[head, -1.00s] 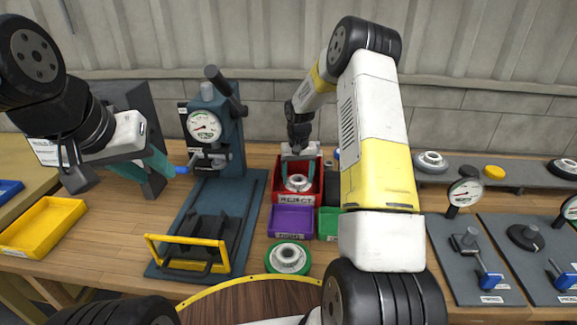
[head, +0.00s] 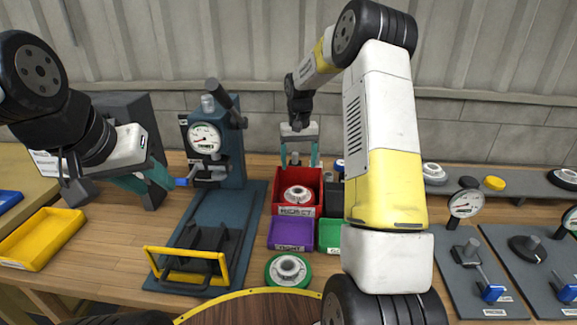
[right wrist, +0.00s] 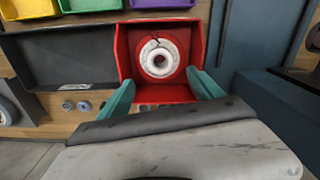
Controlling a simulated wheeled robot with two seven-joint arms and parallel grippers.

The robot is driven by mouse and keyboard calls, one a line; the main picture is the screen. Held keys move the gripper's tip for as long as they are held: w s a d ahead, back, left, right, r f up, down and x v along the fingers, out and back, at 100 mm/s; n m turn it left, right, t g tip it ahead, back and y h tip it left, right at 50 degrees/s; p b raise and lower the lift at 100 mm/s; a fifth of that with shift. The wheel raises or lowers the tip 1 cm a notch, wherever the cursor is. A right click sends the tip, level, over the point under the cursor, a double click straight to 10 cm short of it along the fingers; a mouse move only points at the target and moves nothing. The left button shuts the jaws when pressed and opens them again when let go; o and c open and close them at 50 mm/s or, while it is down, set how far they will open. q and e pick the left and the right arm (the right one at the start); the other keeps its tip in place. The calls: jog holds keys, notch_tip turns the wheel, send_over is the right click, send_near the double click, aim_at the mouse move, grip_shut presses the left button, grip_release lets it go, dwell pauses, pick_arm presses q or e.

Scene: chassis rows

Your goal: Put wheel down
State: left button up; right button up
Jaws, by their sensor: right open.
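A pale metal wheel (head: 297,195) lies flat in the red bin labelled REJECT (head: 296,211). The right wrist view also shows the wheel (right wrist: 160,58) on the floor of the red bin (right wrist: 122,55). My right gripper (head: 300,162) is open and empty above the bin, its two teal fingers apart and clear of the wheel. My left gripper (head: 165,178) is by the blue-tipped handle (head: 182,182) of the gauge stand (head: 229,150); whether its fingers grip the handle is unclear.
A purple bin (head: 291,234) and a partly hidden green bin (head: 328,238) stand in front of the red bin. Another wheel (head: 288,268) sits on a green ring nearer me. A yellow tray (head: 40,238) is at left. Gauge plates (head: 480,265) stand at right.

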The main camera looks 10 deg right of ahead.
jog(key=s+a+r+t, duration=0.2)
jog(key=s+r+t, duration=0.1)
jog(key=s+r, duration=1.2)
jog(key=s+a+r+t+y, duration=0.1)
jog(key=s+r, duration=0.1)
jog(key=s, duration=0.7)
jog(key=s+a+r+n+t+y, duration=0.1)
jog(key=s+r+t, duration=0.1)
jog(key=s, duration=0.7)
jog(key=shift+a+r+n, duration=0.25)
jog(key=shift+a+n, duration=0.05)
jog(key=shift+a, duration=0.1)
jog(key=shift+s, duration=0.1)
